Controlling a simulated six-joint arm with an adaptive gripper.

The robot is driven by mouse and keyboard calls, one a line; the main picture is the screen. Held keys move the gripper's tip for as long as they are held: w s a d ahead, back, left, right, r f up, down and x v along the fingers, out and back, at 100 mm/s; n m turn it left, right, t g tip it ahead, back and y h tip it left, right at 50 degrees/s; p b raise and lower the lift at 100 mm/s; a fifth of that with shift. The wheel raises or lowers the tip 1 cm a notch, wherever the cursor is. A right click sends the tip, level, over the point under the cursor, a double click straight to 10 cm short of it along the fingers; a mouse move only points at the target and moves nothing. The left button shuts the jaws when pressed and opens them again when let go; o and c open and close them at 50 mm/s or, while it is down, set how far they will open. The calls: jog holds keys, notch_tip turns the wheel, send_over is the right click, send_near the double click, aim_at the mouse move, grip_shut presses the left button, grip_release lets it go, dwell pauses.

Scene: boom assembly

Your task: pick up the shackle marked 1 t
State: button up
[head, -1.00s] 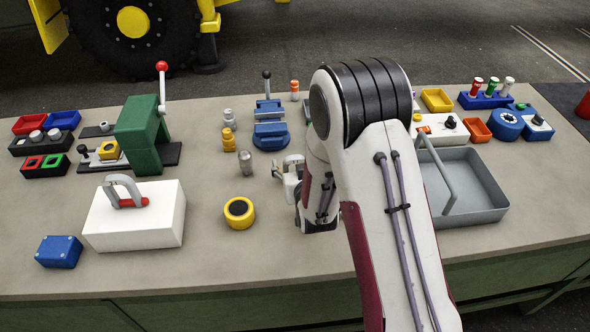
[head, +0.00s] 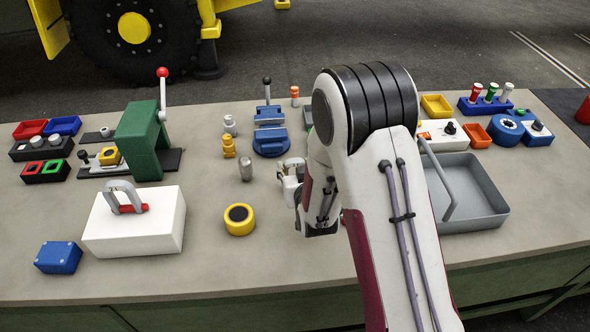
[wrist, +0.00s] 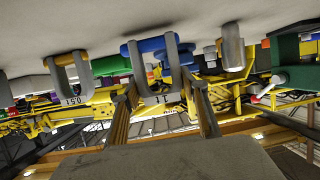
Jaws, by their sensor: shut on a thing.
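The shackle marked 1 t (wrist: 174,72) is a grey U-shaped piece in the middle of the wrist view, with its mark on the curved end. My gripper (wrist: 159,84) is shut on it, one finger on each side. A similar shackle marked 0.5 t (wrist: 83,75) is apart from the fingers at left in that view. In the head view my gripper (head: 290,174) is low over the bench, left of my arm. There the 1 t shackle cannot be told from the gripper, and my arm hides what lies behind it.
A yellow and black roll (head: 239,220) and a grey cylinder (head: 246,168) stand left of my gripper. A blue vise (head: 270,138) stands behind. A grey tray (head: 490,205) with a handle is right of my arm.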

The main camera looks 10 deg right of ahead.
jog(key=shift+r, duration=4.55)
